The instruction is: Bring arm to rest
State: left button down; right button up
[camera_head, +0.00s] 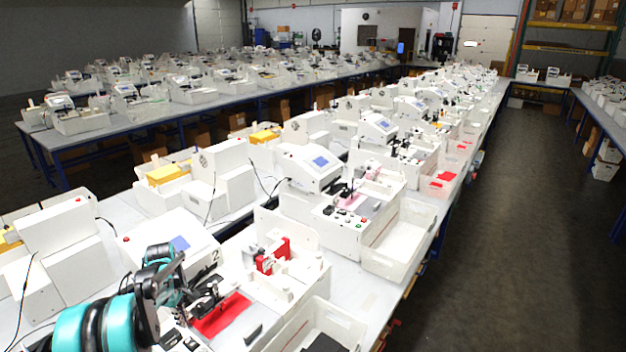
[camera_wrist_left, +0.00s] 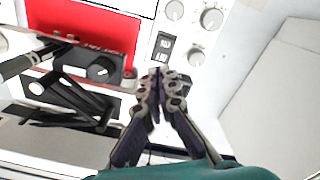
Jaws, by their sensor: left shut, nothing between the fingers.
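My left arm, teal and black, comes in from the lower left in the head view. Its left gripper (camera_head: 207,298) is over the front of the nearest white plotter machine, beside a red sheet (camera_head: 222,315). In the left wrist view the fingers (camera_wrist_left: 158,76) are together and empty, above the white control panel (camera_wrist_left: 225,42) with its pale knobs and black switches. I cannot tell whether the fingertips touch the panel. My right gripper is not in view.
Rows of similar machines fill the long tables. The aisle floor (camera_head: 500,240) at right is clear.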

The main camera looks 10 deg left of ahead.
pick_arm(q)
jog(key=s+d+r+m+t+b, duration=0.15)
jog(key=s+d+m+b, duration=0.25)
jog(key=d, duration=0.4)
jog(key=s+d+r+m+t+b, duration=0.1)
jog(key=s+d+r+m+b, duration=0.3)
jog(key=d, duration=0.5)
jog(key=s+d+f+m+t+b, duration=0.4)
jog(key=s+d+f+m+b, duration=0.5)
jog(key=s+d, duration=0.3)
jog(key=shift+s+d+f+m+b, duration=0.2)
jog(key=shift+s+f+m+b, duration=0.2)
jog(key=shift+s+f+m, duration=0.25)
